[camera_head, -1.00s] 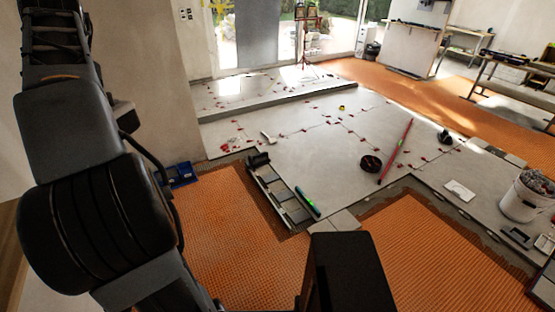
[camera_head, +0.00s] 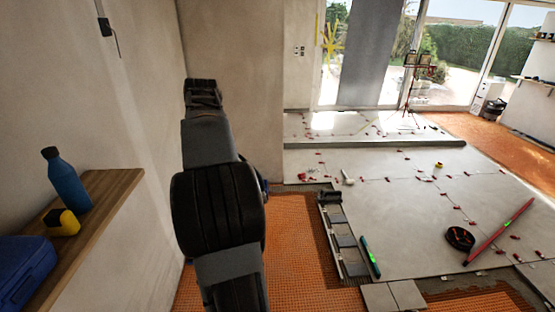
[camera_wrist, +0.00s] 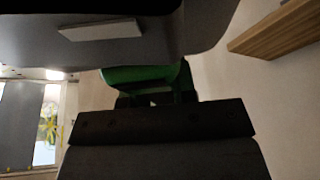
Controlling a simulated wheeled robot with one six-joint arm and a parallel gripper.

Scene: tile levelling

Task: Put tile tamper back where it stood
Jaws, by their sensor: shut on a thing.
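In the wrist view, a green and black tool (camera_wrist: 138,76), which I take to be the tile tamper, shows close to the camera. My gripper (camera_wrist: 155,100) is shut on it; dark and grey parts cover much of the tool, and the fingertips are hard to make out. In the head view my arm stands upright left of centre, and neither the gripper nor the tamper can be made out there. A wooden shelf top (camera_head: 118,190) stands at the left wall; its edge also shows at the upper right of the wrist view (camera_wrist: 275,30).
The shelf holds a blue bottle (camera_head: 68,182), a yellow and black tool (camera_head: 62,222) and a blue case (camera_head: 22,268). Its right part looks bare. A spirit level (camera_head: 370,257) and a red bar (camera_head: 500,232) lie on the floor. Orange matting (camera_head: 295,240) covers the near floor.

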